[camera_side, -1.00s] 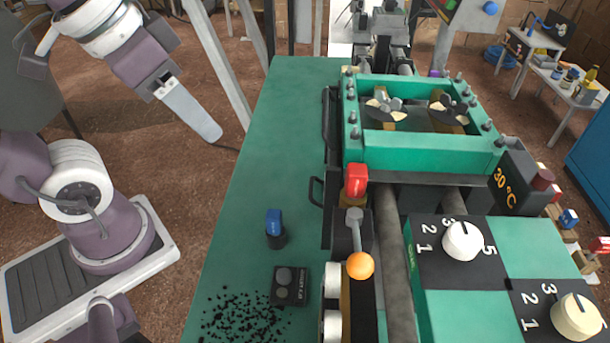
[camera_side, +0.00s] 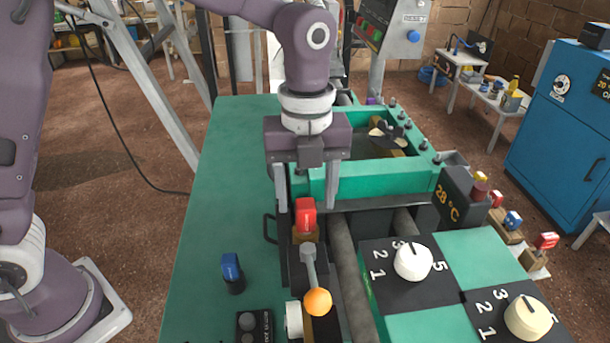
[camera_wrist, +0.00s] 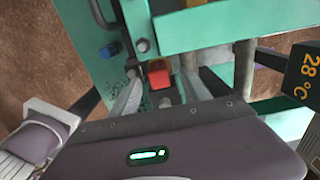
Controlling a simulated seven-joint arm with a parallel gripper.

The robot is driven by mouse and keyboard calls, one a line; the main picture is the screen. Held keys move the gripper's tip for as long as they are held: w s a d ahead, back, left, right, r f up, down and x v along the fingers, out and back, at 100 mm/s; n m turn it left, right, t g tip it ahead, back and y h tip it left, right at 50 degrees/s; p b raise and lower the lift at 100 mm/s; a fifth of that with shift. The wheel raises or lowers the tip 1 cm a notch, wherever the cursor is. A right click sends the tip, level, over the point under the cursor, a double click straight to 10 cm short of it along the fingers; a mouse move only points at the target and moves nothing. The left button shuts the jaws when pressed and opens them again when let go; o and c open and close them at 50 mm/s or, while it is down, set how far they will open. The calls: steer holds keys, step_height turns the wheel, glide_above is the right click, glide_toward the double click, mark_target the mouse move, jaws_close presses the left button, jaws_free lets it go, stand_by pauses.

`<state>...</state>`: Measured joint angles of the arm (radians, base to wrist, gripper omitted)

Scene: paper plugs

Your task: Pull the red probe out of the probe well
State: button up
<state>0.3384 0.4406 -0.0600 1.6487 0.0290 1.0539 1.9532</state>
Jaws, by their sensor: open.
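The red probe (camera_side: 305,215) stands upright in the brownish probe well (camera_side: 308,237), with its red head showing above it. The lower part of the probe is hidden in the well. My gripper (camera_side: 307,208) is open and points down over it, with one finger on each side of the red head in the side view. In the wrist view the red probe (camera_wrist: 159,73) also shows between the two spread fingers of my gripper (camera_wrist: 163,84). I see no clear contact between the fingers and the probe.
A lever with an orange knob (camera_side: 317,301) stands just in front of the well. A blue-topped piece (camera_side: 231,268) stands on the green bench to the left. The green-framed tank (camera_side: 390,178) is close behind, and a display (camera_side: 457,196) reads 28 °C.

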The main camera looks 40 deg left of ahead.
mark_target(306, 204)
steer(key=shift+f, duration=1.8)
jaws_close()
